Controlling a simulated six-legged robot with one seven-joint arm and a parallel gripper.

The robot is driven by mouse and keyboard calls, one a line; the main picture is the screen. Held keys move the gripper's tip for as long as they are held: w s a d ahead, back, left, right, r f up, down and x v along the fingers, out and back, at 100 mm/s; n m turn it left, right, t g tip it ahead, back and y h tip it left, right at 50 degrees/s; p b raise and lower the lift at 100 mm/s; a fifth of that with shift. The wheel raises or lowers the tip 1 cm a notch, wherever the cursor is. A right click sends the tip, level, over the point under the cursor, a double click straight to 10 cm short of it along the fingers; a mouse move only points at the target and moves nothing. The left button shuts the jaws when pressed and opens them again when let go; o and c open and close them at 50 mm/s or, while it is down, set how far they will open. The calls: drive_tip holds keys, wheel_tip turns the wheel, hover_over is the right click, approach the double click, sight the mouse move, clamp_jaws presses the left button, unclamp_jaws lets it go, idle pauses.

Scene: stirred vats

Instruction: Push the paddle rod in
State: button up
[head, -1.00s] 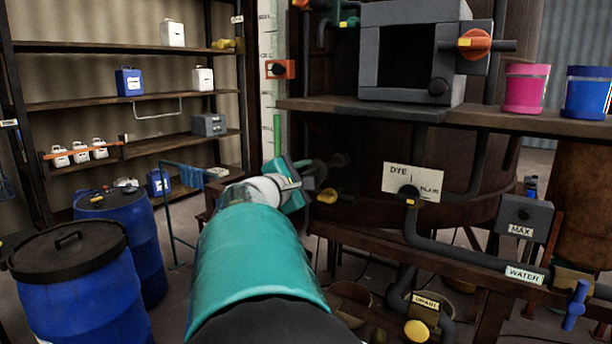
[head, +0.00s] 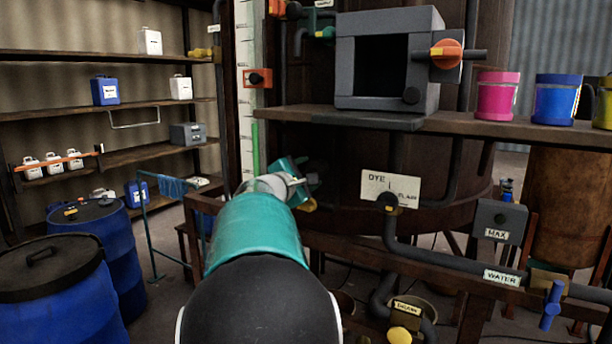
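The large dark brown vat (head: 345,185) stands behind the pipework in the middle. My gripper (head: 311,180) is in front of the vat's left side, at the end of my teal and white arm. Its fingers are small, dark and partly hidden by my wrist, so I cannot tell whether they are open or shut. I cannot pick out the paddle rod clearly; the dark area around my gripper hides details there. A small yellow-tipped fitting (head: 307,205) shows just below my gripper.
A shelf (head: 480,126) at the right carries a grey open box (head: 388,103) with an orange knob (head: 446,54), plus pink (head: 497,97) and blue (head: 555,100) cups. A DYE sign (head: 391,187) and pipes are right of my gripper. Blue drums (head: 60,290) stand left.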

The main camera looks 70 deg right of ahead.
drive_tip(key=w+a, duration=0.2)
drive_tip(key=a, duration=1.2)
drive_tip(key=shift+w+r, duration=0.1)
drive_tip(key=w+a+f+m+t+y, duration=0.1)
drive_tip(key=a+f+y, duration=0.5)
drive_tip(key=a, duration=0.9)
drive_tip(key=w+a+f+m+t+y, duration=0.1)
drive_tip(key=a+f+t+y, duration=0.3)
drive_tip(key=a+f, duration=0.5)
drive_tip(key=w+a+f+m+t+y, duration=0.1)
drive_tip(key=a+f+m+t+y, duration=0.2)
drive_tip(key=a, duration=2)
wheel_tip(320, 180, down, 5)
drive_tip(key=y, duration=0.4)
drive_tip(key=shift+r+y, duration=0.15)
drive_tip(key=shift+y, duration=0.25)
drive_tip(key=c, duration=0.4)
drive_tip(key=shift+o, duration=0.2)
drive_tip(key=shift+d, duration=0.25)
